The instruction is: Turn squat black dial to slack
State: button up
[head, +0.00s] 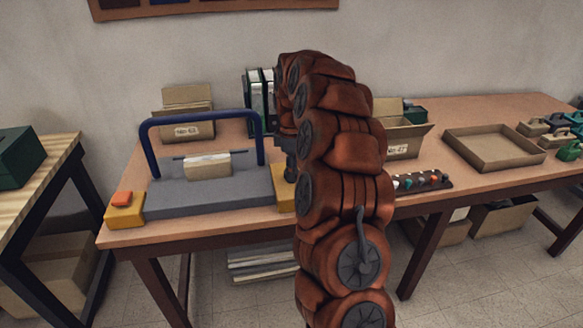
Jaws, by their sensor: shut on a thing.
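My gripper (290,172) is a dark shape at the end of my orange arm, pointing down at the right yellow block (283,188) of a grey press-like fixture (205,198). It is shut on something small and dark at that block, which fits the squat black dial. The dial's face, any marks such as slack, and its angle are hidden by the gripper and arm. The fixture has a blue hoop handle (200,116) over a pale roll (207,165). A left yellow block (124,211) carries an orange button (122,198).
The fixture stands on a wooden table (450,115). Behind are an open carton (187,129) and green-and-white binders (261,100). Right of my arm are another carton (404,140), a strip of small coloured knobs (421,181) and an empty shallow tray (492,147).

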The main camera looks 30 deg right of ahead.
jog(key=shift+n, duration=0.6)
jog(key=o, duration=1.2)
jog(key=shift+c, duration=0.2)
notch_tip(320, 180, up, 12)
dwell(0.5)
